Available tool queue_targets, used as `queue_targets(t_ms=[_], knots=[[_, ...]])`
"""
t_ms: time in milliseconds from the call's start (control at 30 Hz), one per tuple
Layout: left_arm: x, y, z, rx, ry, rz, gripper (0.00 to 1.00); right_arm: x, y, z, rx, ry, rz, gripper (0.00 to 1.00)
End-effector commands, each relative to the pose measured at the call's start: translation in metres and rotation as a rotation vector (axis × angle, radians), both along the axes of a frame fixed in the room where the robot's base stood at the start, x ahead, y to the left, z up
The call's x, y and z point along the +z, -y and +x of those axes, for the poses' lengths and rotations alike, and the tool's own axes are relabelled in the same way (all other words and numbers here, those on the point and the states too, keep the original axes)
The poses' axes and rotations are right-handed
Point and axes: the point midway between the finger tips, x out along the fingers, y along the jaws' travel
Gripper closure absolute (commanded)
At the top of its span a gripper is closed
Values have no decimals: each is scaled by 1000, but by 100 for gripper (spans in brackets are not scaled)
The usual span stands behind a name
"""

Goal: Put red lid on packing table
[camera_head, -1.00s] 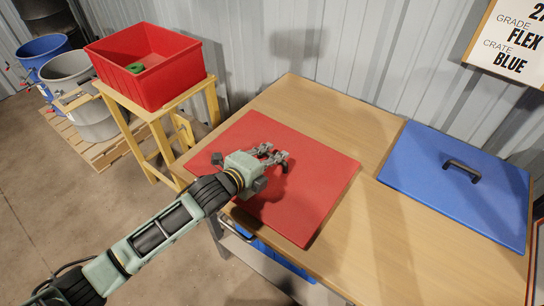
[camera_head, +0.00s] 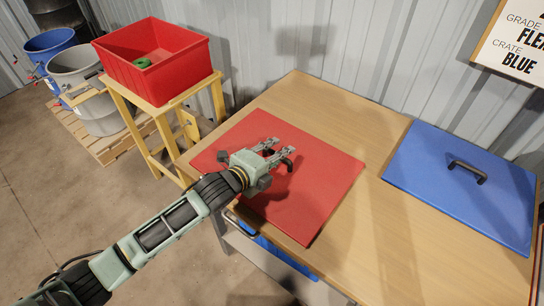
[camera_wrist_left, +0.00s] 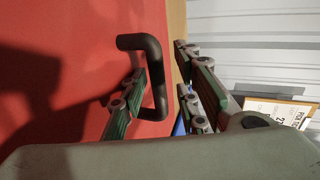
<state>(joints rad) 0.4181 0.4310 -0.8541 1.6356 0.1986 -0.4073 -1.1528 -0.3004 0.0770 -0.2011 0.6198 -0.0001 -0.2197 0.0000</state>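The red lid (camera_head: 322,178) lies flat on the wooden packing table (camera_head: 340,112), at its left end. My left gripper (camera_head: 280,152) is above the lid, at its black handle (camera_head: 289,163). In the left wrist view the handle (camera_wrist_left: 155,72) stands between the open fingers (camera_wrist_left: 162,85), one finger on the lid side of the bar and the others on the far side. A gap shows beside the bar, so the gripper is not closed on it. My right gripper is in neither view.
A blue lid (camera_head: 440,200) with a black handle lies on the table's right part. A red crate (camera_head: 170,75) holding a green piece stands on a yellow wooden stand (camera_head: 150,118) at left. Bare tabletop lies between the lids. Drums (camera_head: 85,85) stand behind left.

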Motion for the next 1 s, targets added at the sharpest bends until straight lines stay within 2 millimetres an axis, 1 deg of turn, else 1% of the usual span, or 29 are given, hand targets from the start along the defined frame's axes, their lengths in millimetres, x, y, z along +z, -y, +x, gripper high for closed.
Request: queue_targets(t_ms=[167, 500, 600, 800, 1000], knots=[[5, -10, -13, -1, 1, 2, 70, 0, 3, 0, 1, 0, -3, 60], [27, -48, -65, -1, -1, 3, 70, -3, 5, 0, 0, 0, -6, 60], [33, -57, -77, 1, 0, 2, 70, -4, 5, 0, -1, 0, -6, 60], [40, -66, -90, 1, 1, 1, 70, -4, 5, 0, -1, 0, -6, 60], [41, -67, -91, 1, 1, 0, 70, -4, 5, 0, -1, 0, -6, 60]])
